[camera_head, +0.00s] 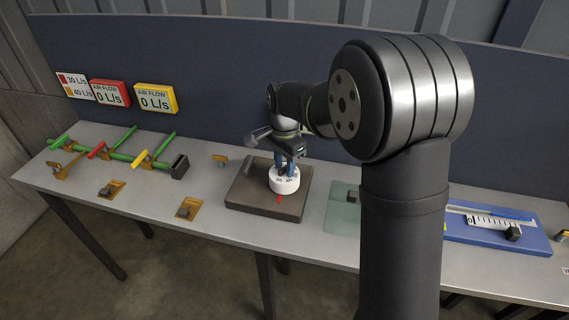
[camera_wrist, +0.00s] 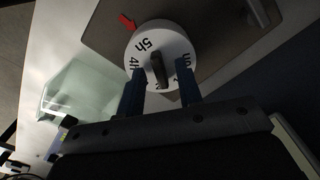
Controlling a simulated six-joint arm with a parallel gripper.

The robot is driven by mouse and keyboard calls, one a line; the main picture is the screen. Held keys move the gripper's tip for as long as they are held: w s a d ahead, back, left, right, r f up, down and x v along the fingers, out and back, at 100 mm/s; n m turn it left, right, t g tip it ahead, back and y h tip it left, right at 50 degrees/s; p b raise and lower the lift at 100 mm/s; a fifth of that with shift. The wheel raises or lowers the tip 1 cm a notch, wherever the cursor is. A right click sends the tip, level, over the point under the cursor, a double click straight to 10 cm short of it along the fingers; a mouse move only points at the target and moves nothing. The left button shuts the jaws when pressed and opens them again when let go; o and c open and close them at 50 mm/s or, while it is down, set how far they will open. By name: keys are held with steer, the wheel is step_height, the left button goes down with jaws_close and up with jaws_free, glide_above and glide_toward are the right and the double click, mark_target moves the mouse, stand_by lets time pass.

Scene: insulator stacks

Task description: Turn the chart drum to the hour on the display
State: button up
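The chart drum (camera_head: 284,184) is a white cylinder with black hour marks on a dark square base (camera_head: 240,197). A small red pointer (camera_head: 279,199) lies at its front. In the wrist view the drum (camera_wrist: 178,40) shows "5h" close to the red pointer (camera_wrist: 127,21), and "4h" beside it. A dark upright knob (camera_wrist: 157,70) stands on the drum's top. My gripper (camera_head: 286,171) is down over the drum. Its blue fingers (camera_wrist: 163,88) stand on either side of the knob, with gaps visible. I can read no hour on any display in view.
Signs reading "AIR FLOW 0 L/s", one red (camera_head: 110,93) and one yellow (camera_head: 156,98), hang on the back panel. Green pipes (camera_head: 120,154) with levers lie at left.

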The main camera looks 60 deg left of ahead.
mark_target(285, 168)
jaws_close()
steer(key=shift+n, duration=1.3)
jaws_free()
step_height(285, 168, up, 18)
steer(key=shift+f, duration=0.25)
step_height(285, 168, down, 18)
steer(key=shift+r, duration=0.25)
stand_by(0.4)
steer(key=shift+r, duration=0.15)
